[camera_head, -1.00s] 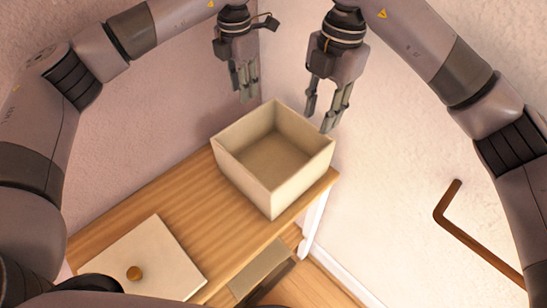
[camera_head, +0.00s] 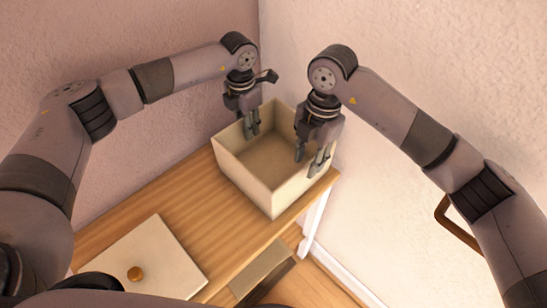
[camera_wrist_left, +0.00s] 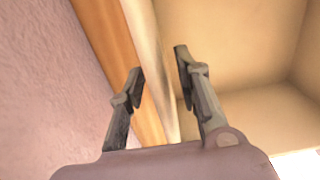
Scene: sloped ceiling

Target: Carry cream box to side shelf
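The cream box (camera_head: 242,176) is open-topped and stands on the wooden shelf top. It also shows in the left wrist view (camera_wrist_left: 246,48). My left gripper (camera_head: 250,132) points down at the box's far left wall. In the left wrist view its fingers (camera_wrist_left: 158,85) are apart, with the wall's rim between them. My right gripper (camera_head: 309,168) points down at the box's near right wall, its fingers apart and overlapping the rim in the head view. Whether its fingers touch the wall is unclear.
The wooden top (camera_head: 185,213) carries a cream lid-like panel (camera_head: 155,262) with a round wooden knob at the near left. Textured walls meet in a corner behind the box. A brown bent bar (camera_head: 452,225) is on the right wall, partly behind my right arm.

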